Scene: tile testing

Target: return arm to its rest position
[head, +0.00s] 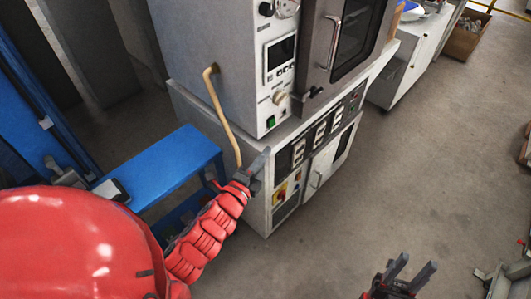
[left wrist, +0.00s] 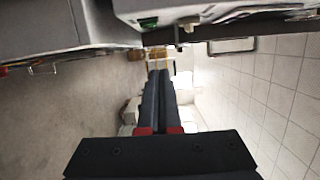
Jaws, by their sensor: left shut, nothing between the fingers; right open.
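My left arm (head: 205,235) is red and reaches in from the left of the head view. Its gripper (head: 262,160) is in front of the grey machine's lower cabinet, close to the front corner. In the left wrist view the two dark fingers (left wrist: 159,85) lie together, shut with nothing between them. My right gripper (head: 412,268) is at the bottom of the head view, low over the floor, its two grey fingers apart and empty.
A grey oven-like machine (head: 215,40) stands on a cabinet with switches (head: 318,130).

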